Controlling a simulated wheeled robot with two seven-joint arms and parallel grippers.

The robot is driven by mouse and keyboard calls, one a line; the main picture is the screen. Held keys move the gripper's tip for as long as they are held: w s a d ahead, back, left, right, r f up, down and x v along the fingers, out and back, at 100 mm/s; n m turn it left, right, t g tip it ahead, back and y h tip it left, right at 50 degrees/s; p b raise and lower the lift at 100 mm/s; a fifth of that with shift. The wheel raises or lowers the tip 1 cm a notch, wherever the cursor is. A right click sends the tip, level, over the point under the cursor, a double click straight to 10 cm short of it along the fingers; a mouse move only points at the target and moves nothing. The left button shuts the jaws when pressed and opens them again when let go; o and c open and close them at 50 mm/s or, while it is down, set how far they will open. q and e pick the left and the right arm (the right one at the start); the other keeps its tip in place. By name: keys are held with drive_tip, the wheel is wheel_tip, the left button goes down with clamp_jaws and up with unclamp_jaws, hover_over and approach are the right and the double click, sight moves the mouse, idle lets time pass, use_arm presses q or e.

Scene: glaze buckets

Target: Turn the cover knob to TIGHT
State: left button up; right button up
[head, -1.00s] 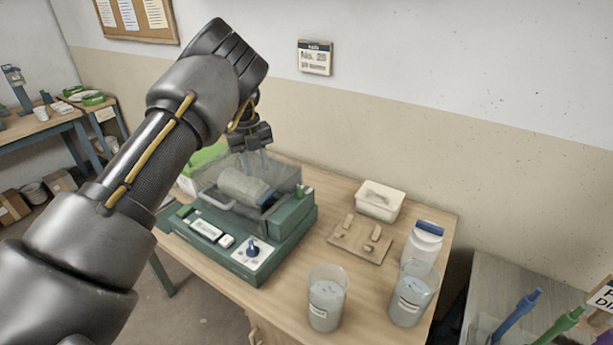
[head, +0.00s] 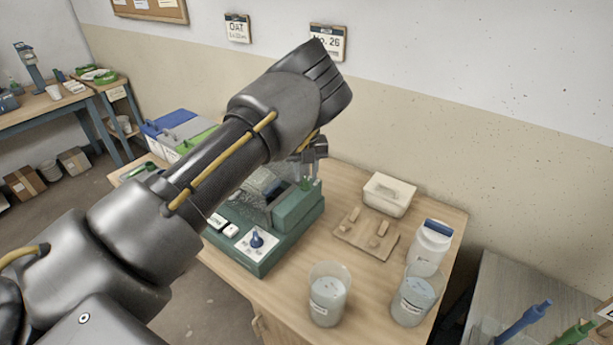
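A green machine (head: 268,252) stands on the wooden table, partly behind my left arm. A blue knob (head: 257,239) sits on a white dial plate (head: 268,243) at its front; the dial's lettering is too small to read. A small green knob-like part (head: 306,184) stands on top of the machine's right housing (head: 298,205). I cannot tell which of the two is the cover knob. A clear cover (head: 262,187) shows in part behind my arm. My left gripper (head: 308,172) points down right at the green part; its finger gap is unclear. My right gripper is not in view.
Right of the machine are a board with small pieces (head: 367,238), a white tub (head: 389,195), a blue-lidded jar (head: 430,246) and two clear beakers (head: 328,296) (head: 413,298). Coloured bins (head: 180,130) stand behind my arm.

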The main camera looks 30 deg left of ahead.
sight(305, 183)
use_arm(q)
drive_tip(key=shift+f, duration=1.35)
drive_tip(key=shift+c, duration=0.3)
clamp_jaws()
